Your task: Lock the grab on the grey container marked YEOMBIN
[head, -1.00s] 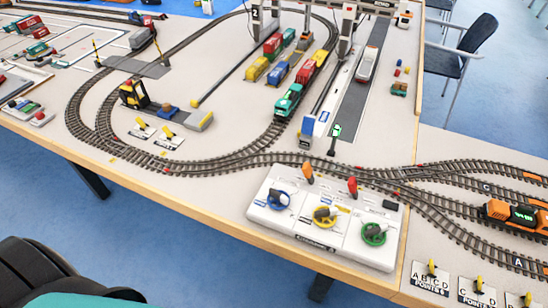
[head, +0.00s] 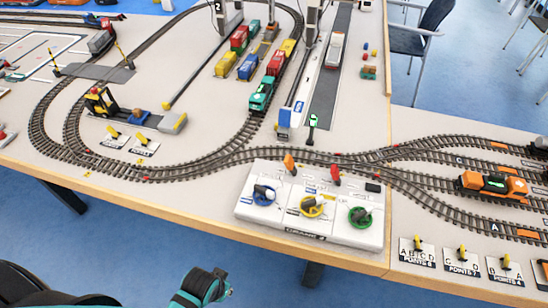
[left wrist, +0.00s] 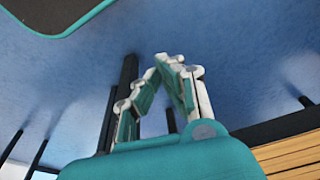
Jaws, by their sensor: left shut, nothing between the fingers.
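Several containers stand under the crane: a red one (head: 239,38), a yellow one (head: 226,64) and a blue one (head: 248,67) among them. I cannot pick out a grey one or read YEOMBIN. A gantry crane leg (head: 312,22) shows at the top; its grab is out of frame. A white control box (head: 300,228) at the table's front edge carries a blue dial (head: 264,194), a yellow dial (head: 312,206), a green dial (head: 361,216), an orange lever and a red lever. My left gripper (left wrist: 168,60) is shut and empty, apart from everything.
A teal locomotive (head: 262,93) with wagons stands on the track behind the box. An orange locomotive (head: 490,185) is on the right sidings. Small point levers (head: 462,256) line the front right edge. The blue floor before the table is clear.

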